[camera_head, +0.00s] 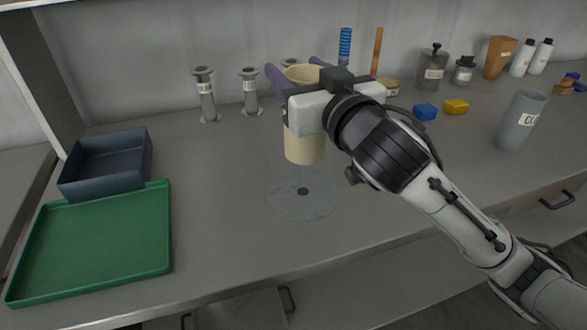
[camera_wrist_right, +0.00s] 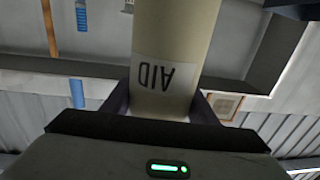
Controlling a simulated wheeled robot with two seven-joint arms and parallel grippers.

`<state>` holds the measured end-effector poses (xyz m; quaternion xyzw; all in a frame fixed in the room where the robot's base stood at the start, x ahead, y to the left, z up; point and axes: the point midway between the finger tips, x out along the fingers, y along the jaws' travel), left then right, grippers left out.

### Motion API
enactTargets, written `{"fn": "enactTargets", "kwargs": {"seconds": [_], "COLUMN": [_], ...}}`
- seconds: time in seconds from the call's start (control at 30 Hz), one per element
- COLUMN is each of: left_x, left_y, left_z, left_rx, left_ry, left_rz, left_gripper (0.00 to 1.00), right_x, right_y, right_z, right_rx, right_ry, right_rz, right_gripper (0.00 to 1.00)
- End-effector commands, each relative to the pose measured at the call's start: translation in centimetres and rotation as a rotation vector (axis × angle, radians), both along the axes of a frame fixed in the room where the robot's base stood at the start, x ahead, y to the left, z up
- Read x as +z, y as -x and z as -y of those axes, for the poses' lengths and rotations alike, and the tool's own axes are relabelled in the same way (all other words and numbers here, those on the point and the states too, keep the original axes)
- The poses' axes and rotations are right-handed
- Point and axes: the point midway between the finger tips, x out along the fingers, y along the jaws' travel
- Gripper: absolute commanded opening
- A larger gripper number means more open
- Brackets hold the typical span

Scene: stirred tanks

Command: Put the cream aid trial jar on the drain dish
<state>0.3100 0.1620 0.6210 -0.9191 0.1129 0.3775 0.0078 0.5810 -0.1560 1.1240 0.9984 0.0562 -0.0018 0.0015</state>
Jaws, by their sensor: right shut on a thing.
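The cream jar (camera_head: 304,147) is upright in my right gripper (camera_head: 296,72), whose purple fingers are shut on its sides near the top. In the right wrist view the jar (camera_wrist_right: 178,35) sits between the fingers, with a label reading AID upside down. The drain dish seems to be the flat, round grey disc (camera_head: 283,203) with a dark centre spot on the bench. The jar hangs above the disc's far part, its base apparently clear of it; the exact height is hard to tell. My left gripper is not in view.
A green tray (camera_head: 95,245) and a dark blue bin (camera_head: 105,165) are at left. Two grey posts (camera_head: 206,95) stand behind the dish. A grey labelled cup (camera_head: 521,122), a blue block (camera_head: 425,111) and a yellow block (camera_head: 456,106) are at right. The bench around the disc is clear.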

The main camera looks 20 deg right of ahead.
Motion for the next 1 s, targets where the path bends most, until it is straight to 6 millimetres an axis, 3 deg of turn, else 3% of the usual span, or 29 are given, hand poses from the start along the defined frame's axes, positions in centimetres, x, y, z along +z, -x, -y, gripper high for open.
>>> {"fn": "enactTargets", "kwargs": {"seconds": [0.23,0.4,0.63,0.77,1.0], "left_x": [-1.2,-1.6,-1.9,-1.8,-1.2], "left_y": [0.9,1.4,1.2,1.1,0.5], "left_z": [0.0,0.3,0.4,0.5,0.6], "left_rx": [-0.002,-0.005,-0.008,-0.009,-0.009], "left_ry": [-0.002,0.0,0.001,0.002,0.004], "left_rz": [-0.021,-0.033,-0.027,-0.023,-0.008], "left_gripper": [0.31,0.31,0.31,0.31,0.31], "right_x": [-3.7,-5.3,-9.0,-10.0,-10.0], "right_y": [0.0,0.0,0.1,0.1,0.1], "right_z": [0.1,0.0,0.1,0.1,0.0], "right_rx": [-0.002,-0.001,-0.002,-0.001,-0.001], "right_ry": [0.003,0.001,0.002,0.001,0.0], "right_rz": [-0.003,0.0,-0.003,0.001,0.002], "right_gripper": [0.17,0.17,0.17,0.17,0.17]}}
